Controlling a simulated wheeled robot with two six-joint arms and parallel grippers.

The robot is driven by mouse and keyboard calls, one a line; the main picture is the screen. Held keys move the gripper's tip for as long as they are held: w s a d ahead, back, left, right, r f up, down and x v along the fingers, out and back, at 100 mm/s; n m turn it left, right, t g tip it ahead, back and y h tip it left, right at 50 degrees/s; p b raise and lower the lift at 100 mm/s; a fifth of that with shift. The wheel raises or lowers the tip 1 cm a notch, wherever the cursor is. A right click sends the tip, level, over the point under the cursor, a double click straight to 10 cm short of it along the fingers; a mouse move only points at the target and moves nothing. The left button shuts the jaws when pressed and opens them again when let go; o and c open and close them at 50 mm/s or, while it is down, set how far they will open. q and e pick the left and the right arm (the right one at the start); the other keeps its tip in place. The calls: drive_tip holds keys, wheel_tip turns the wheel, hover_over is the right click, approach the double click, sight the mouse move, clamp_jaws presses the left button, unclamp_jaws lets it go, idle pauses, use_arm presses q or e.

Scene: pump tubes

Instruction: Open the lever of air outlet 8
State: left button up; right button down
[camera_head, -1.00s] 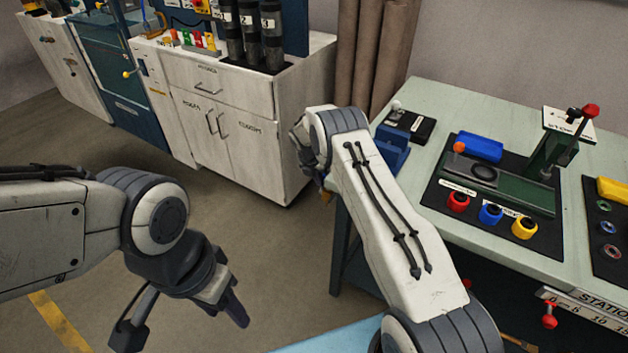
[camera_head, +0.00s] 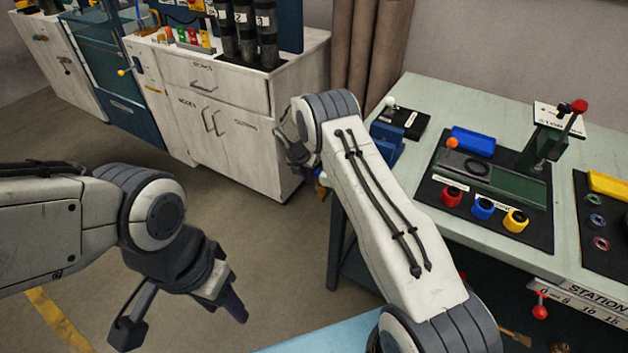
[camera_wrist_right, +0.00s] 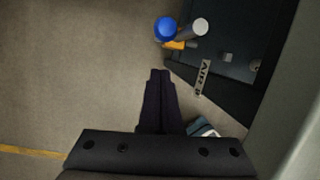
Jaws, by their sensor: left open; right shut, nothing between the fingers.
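The air outlet (camera_wrist_right: 178,42) shows in the right wrist view, with a blue round part, a pale grey cylinder and an orange-yellow part. I cannot tell which part is the lever or how it is set. A label reading "AIR 8" (camera_wrist_right: 202,78) lies beside it on a dark panel. My right gripper (camera_wrist_right: 160,72) is shut and empty, apart from the outlet and below it in that view. In the head view a small blue and orange bit (camera_head: 322,186) shows by the table's left end, mostly hidden by my right arm. My left gripper (camera_head: 238,310) is open and empty over the floor.
The green-topped station table (camera_head: 450,95) stands at the right with a press, coloured knobs and trays. White cabinets (camera_head: 225,110) stand at the back left. In the right wrist view a pale vertical surface (camera_wrist_right: 285,110) is close on the right. The floor between is clear.

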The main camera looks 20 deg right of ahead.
wheel_tip(320, 180, up, 6)
drive_tip(key=shift+s+a, duration=0.2)
drive_tip(key=shift+s, duration=0.05)
idle(0.4)
drive_tip(key=s+a+r+m+y+p, duration=0.1)
drive_tip(key=s+a+r+m+p, duration=0.3)
drive_tip(key=s+a+r, duration=0.6)
drive_tip(key=s+a+r+m+y+p, duration=0.1)
drive_tip(key=s+a+r+m+p, duration=0.1)
drive_tip(key=s+a+r+m, duration=0.75)
drive_tip(key=s+d+r+m+g+y+p, duration=0.1)
drive_tip(key=s+r, duration=0.4)
drive_tip(key=s, duration=0.7)
drive_tip(key=s+d+r+m+p, duration=0.2)
drive_tip(key=s+r+m, duration=0.3)
drive_tip(key=s, duration=0.7)
drive_tip(key=shift+s+m+g+y+p, duration=0.4)
drive_tip(key=shift+m+p, duration=0.05)
drive_tip(key=shift+p, duration=0.25)
